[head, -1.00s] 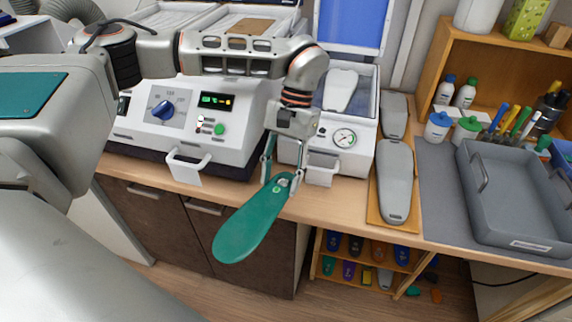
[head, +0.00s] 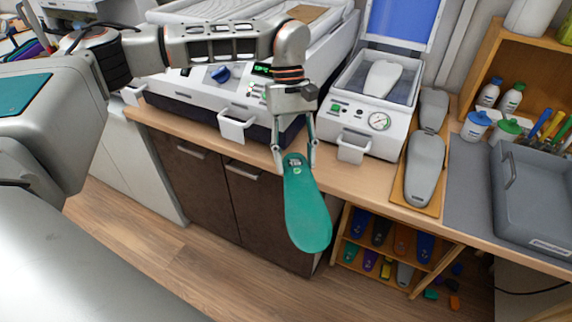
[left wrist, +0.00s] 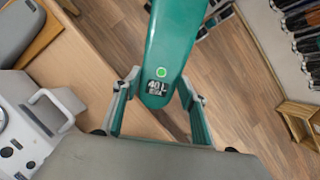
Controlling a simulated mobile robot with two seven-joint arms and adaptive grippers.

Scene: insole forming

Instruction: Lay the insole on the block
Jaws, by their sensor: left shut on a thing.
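A green insole (head: 308,215) hangs from my left gripper (head: 295,162), its heel end between the fingers and its wide toe end pointing down in front of the bench. In the left wrist view the insole (left wrist: 172,40) shows a green dot and a label that seems to read "40 L". My left gripper (left wrist: 158,88) is shut on it there. A grey foot-shaped block (head: 424,168) lies on a wooden board to the right, apart from the insole. A second grey block (head: 434,108) lies behind it. A white foot-shaped block (head: 383,78) sits inside the open press. My right gripper is not in view.
The open press (head: 352,150) with a gauge and blue lid stands behind the gripper, a larger white machine (head: 190,92) left of it. A grey tray (head: 515,240) stands at the right. A shelf of insoles (head: 375,262) is below the bench (head: 335,178). Open floor lies in front.

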